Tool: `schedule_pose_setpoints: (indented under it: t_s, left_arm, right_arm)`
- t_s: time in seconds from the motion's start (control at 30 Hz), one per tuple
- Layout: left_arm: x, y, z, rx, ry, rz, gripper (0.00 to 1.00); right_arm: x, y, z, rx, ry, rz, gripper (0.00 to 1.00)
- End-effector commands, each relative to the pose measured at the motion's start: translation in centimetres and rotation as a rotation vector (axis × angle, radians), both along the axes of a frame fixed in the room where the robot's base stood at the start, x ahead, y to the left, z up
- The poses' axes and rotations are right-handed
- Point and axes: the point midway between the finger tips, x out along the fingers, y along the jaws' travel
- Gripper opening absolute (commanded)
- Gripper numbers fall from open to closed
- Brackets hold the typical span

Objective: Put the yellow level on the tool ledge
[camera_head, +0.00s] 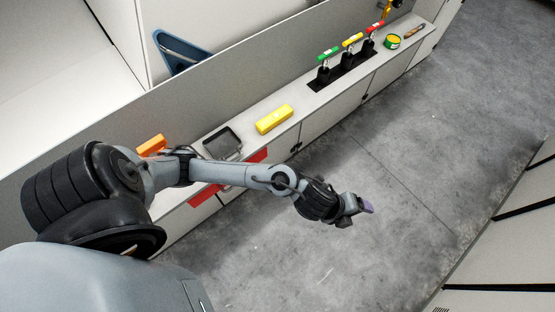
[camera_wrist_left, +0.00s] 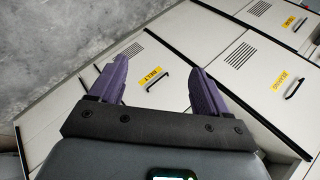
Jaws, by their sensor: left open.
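A yellow block-shaped thing (camera_head: 275,119), which looks like the level, lies on the long pale ledge (camera_head: 262,98) along the machine. Its fine detail is too small to tell. My left gripper (camera_head: 366,207) is out over the grey floor, to the right of the yellow block and apart from it. In the left wrist view its two purple fingers (camera_wrist_left: 158,82) stand apart with nothing between them. The level does not show in that view. My right gripper is in neither view.
On the ledge are a dark-framed tray (camera_head: 222,143), an orange thing (camera_head: 151,145), green (camera_head: 328,53), yellow (camera_head: 352,39) and red (camera_head: 374,26) handled levers, and a green-yellow round tin (camera_head: 392,41). Labelled cabinet doors (camera_wrist_left: 160,70) lie beyond my left fingers. The floor (camera_head: 330,255) is clear.

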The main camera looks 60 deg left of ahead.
Motion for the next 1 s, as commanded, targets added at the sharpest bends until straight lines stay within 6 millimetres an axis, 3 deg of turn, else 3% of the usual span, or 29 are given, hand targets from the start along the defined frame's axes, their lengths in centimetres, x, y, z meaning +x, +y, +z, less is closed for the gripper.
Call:
schedule_pose_setpoints:
  t_s: [0.07, 0.3, 0.5, 0.7, 1.0]
  left_arm:
    - [-2.2, 0.5, 0.7, -0.156, 0.091, 0.258, 0.77]
    - [-9.1, 7.6, 0.5, -0.452, 0.379, 1.01, 0.77]
    - [-14.7, 11.9, -0.4, -0.543, 0.528, 1.403, 0.77]
    - [-16.8, 13.2, -0.6, -0.565, 0.575, 1.536, 0.77]
    - [-16.8, 13.2, -0.6, -0.565, 0.575, 1.539, 0.77]
  right_arm:
    - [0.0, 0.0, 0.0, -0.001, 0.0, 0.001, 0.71]
    - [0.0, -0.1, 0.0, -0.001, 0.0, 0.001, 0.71]
    - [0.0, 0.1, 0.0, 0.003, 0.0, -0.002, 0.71]
    - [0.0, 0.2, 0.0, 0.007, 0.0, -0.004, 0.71]
    - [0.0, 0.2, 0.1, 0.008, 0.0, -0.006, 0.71]
